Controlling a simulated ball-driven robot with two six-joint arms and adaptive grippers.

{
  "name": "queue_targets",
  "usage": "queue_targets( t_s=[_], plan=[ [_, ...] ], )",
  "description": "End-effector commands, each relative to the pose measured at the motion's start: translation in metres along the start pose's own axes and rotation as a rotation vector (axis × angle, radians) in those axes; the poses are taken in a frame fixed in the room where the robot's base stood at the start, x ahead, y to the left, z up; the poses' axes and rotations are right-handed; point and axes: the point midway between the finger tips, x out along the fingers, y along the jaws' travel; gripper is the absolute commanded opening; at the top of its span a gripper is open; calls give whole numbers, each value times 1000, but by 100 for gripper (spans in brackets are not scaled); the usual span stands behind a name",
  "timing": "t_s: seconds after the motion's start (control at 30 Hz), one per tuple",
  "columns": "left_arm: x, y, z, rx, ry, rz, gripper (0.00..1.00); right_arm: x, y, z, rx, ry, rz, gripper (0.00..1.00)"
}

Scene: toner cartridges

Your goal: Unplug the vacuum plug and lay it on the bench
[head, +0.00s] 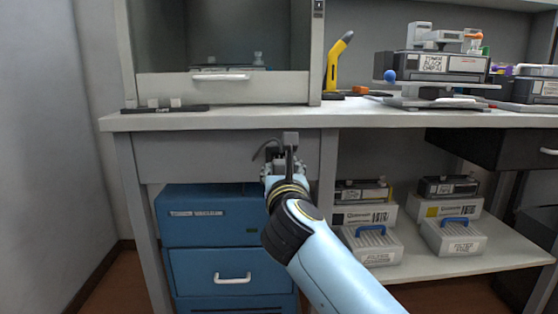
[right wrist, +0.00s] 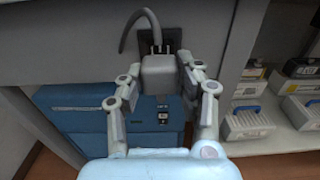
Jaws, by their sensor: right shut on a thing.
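The vacuum plug (right wrist: 158,76) is a grey block with a grey cord curving up and left from it. My right gripper (right wrist: 160,69) is shut on it, one finger on each side. Its metal prongs show above the block, against the dark wall socket (right wrist: 172,38). I cannot tell whether the prong tips are clear of the socket. In the head view the plug (head: 290,141) and my right gripper (head: 281,159) are in front of the panel under the bench (head: 230,122), just below its front edge. My left gripper is not in view.
A blue vacuum unit (head: 210,220) stands under the bench at left. Boxes and filters (head: 372,244) fill the lower shelf at right. On the bench are a dark strip (head: 190,108), a yellow-black tool (head: 338,62) and cartridge equipment (head: 435,66). The bench's front strip is mostly clear.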

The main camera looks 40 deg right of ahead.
Motion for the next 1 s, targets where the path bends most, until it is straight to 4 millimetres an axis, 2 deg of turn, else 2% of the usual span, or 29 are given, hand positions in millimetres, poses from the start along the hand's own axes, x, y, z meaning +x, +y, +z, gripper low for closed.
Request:
queue_targets(
  t_s=[0.3,0.7,1.0],
  plan=[
    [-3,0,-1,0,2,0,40,-12,0,1,1,-1,0,0],
    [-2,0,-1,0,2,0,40,-13,0,0,0,-1,0,0],
    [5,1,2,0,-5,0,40,16,0,-1,-2,-2,1,0]
  ],
)
